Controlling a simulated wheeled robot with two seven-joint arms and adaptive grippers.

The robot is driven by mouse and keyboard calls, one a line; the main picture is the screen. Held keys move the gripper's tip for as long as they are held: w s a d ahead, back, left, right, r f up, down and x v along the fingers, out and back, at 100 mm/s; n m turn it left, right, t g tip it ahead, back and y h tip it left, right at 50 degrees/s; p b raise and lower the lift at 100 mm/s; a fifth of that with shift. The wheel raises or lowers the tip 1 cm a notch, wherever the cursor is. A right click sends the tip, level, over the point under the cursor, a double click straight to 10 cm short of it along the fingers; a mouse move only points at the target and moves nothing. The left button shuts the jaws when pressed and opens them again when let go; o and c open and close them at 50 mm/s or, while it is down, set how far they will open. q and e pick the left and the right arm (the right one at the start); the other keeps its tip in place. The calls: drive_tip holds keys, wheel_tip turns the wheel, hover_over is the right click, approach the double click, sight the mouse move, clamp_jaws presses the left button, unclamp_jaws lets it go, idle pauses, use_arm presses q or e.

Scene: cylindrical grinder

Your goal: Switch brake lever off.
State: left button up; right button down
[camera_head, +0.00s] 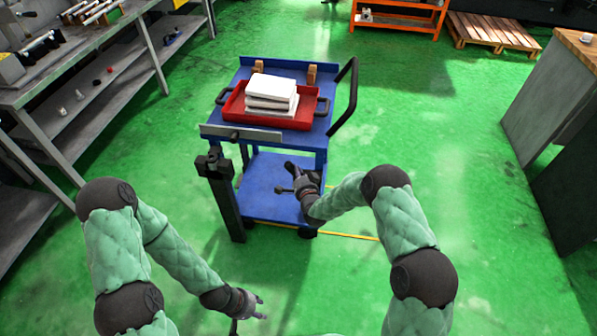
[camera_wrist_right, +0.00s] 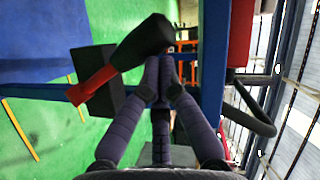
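In the right wrist view a lever with a thick black end (camera_wrist_right: 145,42) and a red section runs slanting across the fingertips. I take it for the brake lever; its black end lies right at the tips. My right gripper (camera_wrist_right: 160,66) has its fingers drawn together there; I cannot tell whether the tips touch the lever or rest just beside it. In the head view my right gripper (camera_head: 294,178) is at the near right side of the blue cart, below its top, and hides the lever's details. My left gripper (camera_head: 258,306) is open and empty, low over the green floor.
The blue cart (camera_head: 262,187) carries a red tray (camera_head: 234,107) with a white stack (camera_head: 272,92). A black post (camera_head: 225,205) stands at its near left. A grey workbench (camera_head: 100,52) is at left, a cabinet (camera_head: 548,95) at right.

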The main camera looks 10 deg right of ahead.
drive_tip(key=shift+r, duration=0.1)
drive_tip(key=v, duration=1.2)
drive_tip(key=shift+f, duration=0.2)
drive_tip(key=s+f+n+g, duration=0.5)
drive_tip(key=s+f+g, duration=0.3)
drive_tip(key=s+f, duration=0.45)
drive_tip(key=s+f+n+g+y+p, duration=0.1)
drive_tip(key=s+n+g, duration=0.3)
drive_tip(key=s, duration=1.5)
drive_tip(key=f+g, duration=0.1)
drive_tip(key=g, duration=0.2)
drive_tip(key=shift+s+y, duration=0.3)
